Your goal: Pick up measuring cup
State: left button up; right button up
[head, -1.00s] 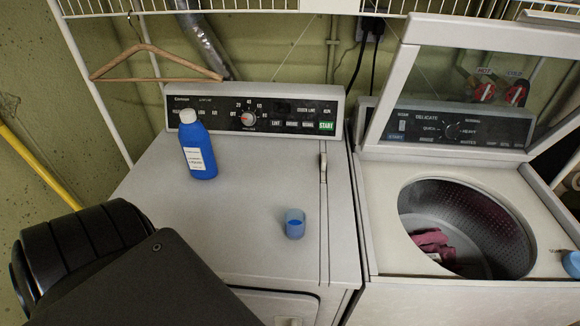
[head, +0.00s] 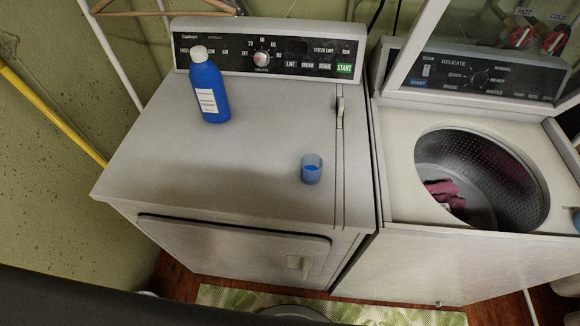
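The measuring cup (head: 311,168) is a small translucent blue cup with darker blue in it. It stands upright on the white top of the dryer (head: 250,150), near its front right part. A blue bottle (head: 209,88) with a white cap and a white label stands on the same top, to the left and further back. Neither of my grippers shows in the head view, so I cannot see whether they are open or shut. Nothing touches the cup.
The open washer (head: 480,230) stands to the right, with dark red cloth (head: 445,193) in its drum. The dryer's control panel (head: 270,50) rises at the back. A green patterned mat (head: 390,314) lies on the wooden floor in front. The dryer top around the cup is clear.

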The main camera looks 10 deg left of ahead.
aim_at(312, 164)
jog(key=u, duration=0.6)
jog(key=k, duration=1.15)
jog(key=u, duration=0.45)
